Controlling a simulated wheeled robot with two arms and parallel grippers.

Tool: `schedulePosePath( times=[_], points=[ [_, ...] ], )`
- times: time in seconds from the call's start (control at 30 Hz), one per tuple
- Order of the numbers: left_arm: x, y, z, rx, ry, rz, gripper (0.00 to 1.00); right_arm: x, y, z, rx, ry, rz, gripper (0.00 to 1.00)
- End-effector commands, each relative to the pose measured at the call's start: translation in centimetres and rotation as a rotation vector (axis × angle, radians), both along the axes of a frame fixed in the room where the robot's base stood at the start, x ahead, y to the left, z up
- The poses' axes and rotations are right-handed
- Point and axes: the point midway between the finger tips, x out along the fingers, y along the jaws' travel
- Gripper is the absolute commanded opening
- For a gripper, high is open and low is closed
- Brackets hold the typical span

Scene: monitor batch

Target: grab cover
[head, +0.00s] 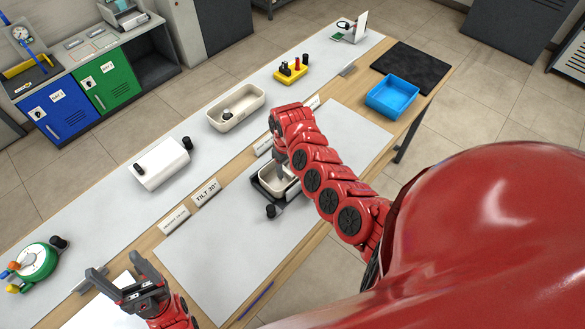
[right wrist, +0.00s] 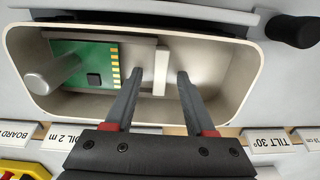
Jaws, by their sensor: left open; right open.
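An open white housing (head: 281,184) sits in a dark cradle (head: 259,186) on the work mat. In the right wrist view the housing (right wrist: 20,75) holds a green circuit board (right wrist: 92,50), a grey cylinder (right wrist: 52,72) and a pale upright strip (right wrist: 161,70). My right gripper (right wrist: 158,75) is open, its fingertips over the housing near the strip; I cannot tell whether they touch. A smooth white box-shaped piece (head: 160,166) lies left on the grey strip; I cannot tell if it is the cover. My left gripper (head: 125,272) is open and empty at lower left.
A cream tray (head: 247,99) with a dark-topped part, a yellow block (head: 291,71) and a blue bin (head: 392,97) stand farther back. A green round device (head: 36,263) is at left. Label stands (head: 205,192) line the mat, which is clear at front left.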

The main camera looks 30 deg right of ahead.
Motion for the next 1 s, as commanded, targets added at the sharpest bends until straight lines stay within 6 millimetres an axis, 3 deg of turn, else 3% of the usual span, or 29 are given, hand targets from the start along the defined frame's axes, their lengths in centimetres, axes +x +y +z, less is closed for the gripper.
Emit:
schedulePosePath(
  times=[0.07,0.37,1.0],
  points=[
    [0.00,0.00,-0.01,0.000,0.000,0.000,0.71,0.01,0.00,0.01,0.000,0.000,0.000,0.53],
    [0.00,0.00,-0.01,0.000,0.000,0.000,0.71,0.01,0.00,0.05,0.000,0.000,0.001,0.00],
    [0.00,0.00,-0.01,0.000,0.000,0.000,0.71,0.02,0.00,0.07,-0.001,0.000,0.001,0.00]
  ],
)
